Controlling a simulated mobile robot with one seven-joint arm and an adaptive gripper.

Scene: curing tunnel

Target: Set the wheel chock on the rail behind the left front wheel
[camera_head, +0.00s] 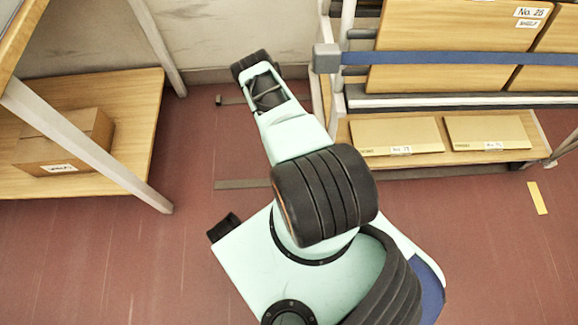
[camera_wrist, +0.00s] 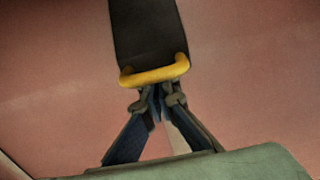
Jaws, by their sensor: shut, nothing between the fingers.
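In the wrist view a dark block (camera_wrist: 147,32), which looks like the wheel chock, reaches to the top edge of the picture. A yellow bar handle (camera_wrist: 155,74) crosses its near end. My gripper (camera_wrist: 160,98) is shut and empty, with its fingertips together just below the handle in the picture. I cannot tell whether they touch it. In the head view I cannot make out the chock or my fingertips. Dark rail strips (camera_head: 240,184) lie on the red floor, partly hidden by my arm. The left front wheel is not clearly visible.
A rack (camera_head: 328,59) with a blue strap and cardboard boxes stands at the right. A wooden shelf (camera_head: 140,120) with a carton (camera_head: 62,140) stands at the left. A wall runs behind. Open red floor lies between them, and a yellow floor mark (camera_head: 537,198) is at the right.

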